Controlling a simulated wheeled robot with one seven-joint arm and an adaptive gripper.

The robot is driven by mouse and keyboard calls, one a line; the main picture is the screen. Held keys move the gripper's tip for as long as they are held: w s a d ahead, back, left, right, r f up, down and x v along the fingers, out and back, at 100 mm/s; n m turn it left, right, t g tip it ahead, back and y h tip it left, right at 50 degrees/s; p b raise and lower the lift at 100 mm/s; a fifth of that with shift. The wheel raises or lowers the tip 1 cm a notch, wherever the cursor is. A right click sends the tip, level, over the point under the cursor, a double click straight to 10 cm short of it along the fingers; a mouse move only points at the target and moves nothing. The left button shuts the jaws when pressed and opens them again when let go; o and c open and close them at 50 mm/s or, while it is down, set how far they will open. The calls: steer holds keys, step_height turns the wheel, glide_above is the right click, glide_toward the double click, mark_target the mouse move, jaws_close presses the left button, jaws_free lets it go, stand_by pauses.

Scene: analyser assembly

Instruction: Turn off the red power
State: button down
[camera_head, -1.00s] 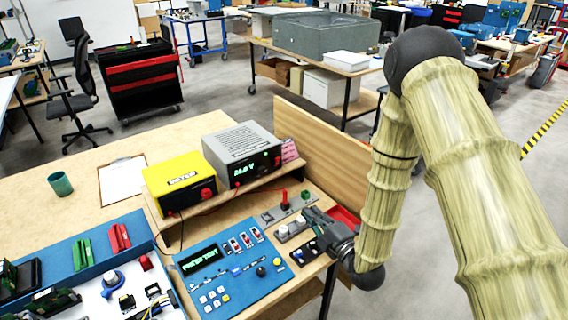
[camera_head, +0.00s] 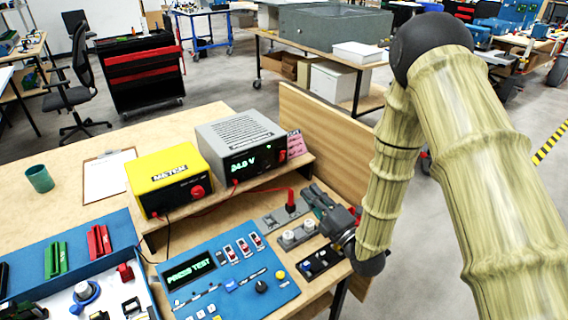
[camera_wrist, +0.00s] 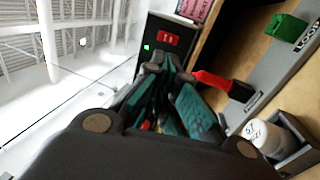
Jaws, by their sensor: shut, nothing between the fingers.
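The grey power supply (camera_head: 240,145) stands on a wooden shelf, its green display reading about 24.0 V. In the wrist view its black front panel (camera_wrist: 153,30) shows a red rocker switch (camera_wrist: 168,39) and a lit green lamp (camera_wrist: 146,47). My gripper (camera_head: 310,192) is right of the blue control panel, below and in front of the supply. In the wrist view my gripper (camera_wrist: 165,72) has its fingers together, empty, pointing towards the switch and apart from it. A red plug or lever (camera_wrist: 213,80) is close to the right of the fingers; it also shows in the head view (camera_head: 291,200).
A yellow meter (camera_head: 168,178) stands left of the supply. The blue control panel (camera_head: 205,302) reads PRESS TEST. White knobs (camera_head: 297,235) lie below my gripper. A pink label (camera_head: 296,144) is beside the supply. A wooden board (camera_head: 325,130) stands behind on the right.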

steer(key=shift+d, duration=0.1)
steer(key=shift+w, duration=0.15)
steer(key=p, duration=0.4)
glide_toward(282, 156)
steer(key=w+a+r, duration=0.2)
steer(key=w+a, duration=0.1)
steer(key=a, duration=0.1)
steer(key=shift+x, duration=0.95)
steer(key=shift+w+d+r, duration=0.1)
steer(key=shift+w+d, duration=0.05)
